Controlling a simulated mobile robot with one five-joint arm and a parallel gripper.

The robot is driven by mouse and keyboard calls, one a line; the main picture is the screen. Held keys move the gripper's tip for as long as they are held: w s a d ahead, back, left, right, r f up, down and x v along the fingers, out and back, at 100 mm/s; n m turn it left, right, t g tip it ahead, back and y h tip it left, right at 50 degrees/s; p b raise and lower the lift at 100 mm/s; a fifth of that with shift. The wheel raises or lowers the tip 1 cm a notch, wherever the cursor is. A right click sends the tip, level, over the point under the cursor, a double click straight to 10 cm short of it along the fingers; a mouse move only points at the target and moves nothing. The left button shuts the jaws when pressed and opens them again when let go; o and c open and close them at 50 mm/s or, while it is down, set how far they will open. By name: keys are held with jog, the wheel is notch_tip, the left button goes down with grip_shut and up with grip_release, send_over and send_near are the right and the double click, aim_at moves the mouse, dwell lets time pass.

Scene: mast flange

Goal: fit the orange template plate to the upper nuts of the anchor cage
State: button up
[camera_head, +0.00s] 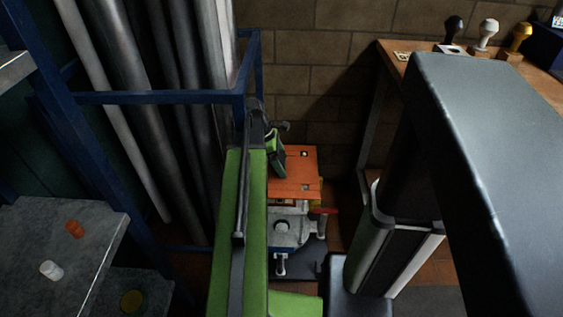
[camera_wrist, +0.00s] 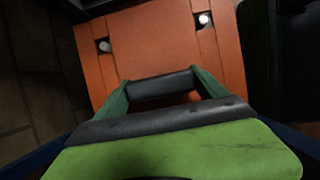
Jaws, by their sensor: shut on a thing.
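The orange template plate (camera_head: 298,168) lies at the lower centre of the head view, close to the brick wall. It fills much of the wrist view (camera_wrist: 150,45). Two of its holes show in the wrist view, each with a pale round rod end (camera_wrist: 204,18) in it; I cannot tell how far these rods pass through. My gripper (camera_head: 277,150) is at the plate's left side in the head view. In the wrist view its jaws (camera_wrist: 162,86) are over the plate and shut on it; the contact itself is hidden. The anchor cage and its upper nuts are mostly hidden under the plate.
A grey fixture (camera_head: 289,228) with a red handle (camera_head: 323,211) stands just in front of the plate. Blue rails and tall pipes (camera_head: 120,60) stand left. A wooden bench (camera_head: 400,65) with stamp-like items is at right. A grey shelf (camera_head: 40,245) holds small caps.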

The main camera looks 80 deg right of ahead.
jog(key=shift+f+b, duration=1.8)
jog(key=shift+f, duration=0.1)
jog(key=o, duration=1.9)
jog(key=shift+r, duration=0.1)
jog(key=shift+r, duration=0.1)
jog(key=p+v, duration=1.6)
jog(key=v, duration=0.1)
jog(key=shift+w+r, duration=0.1)
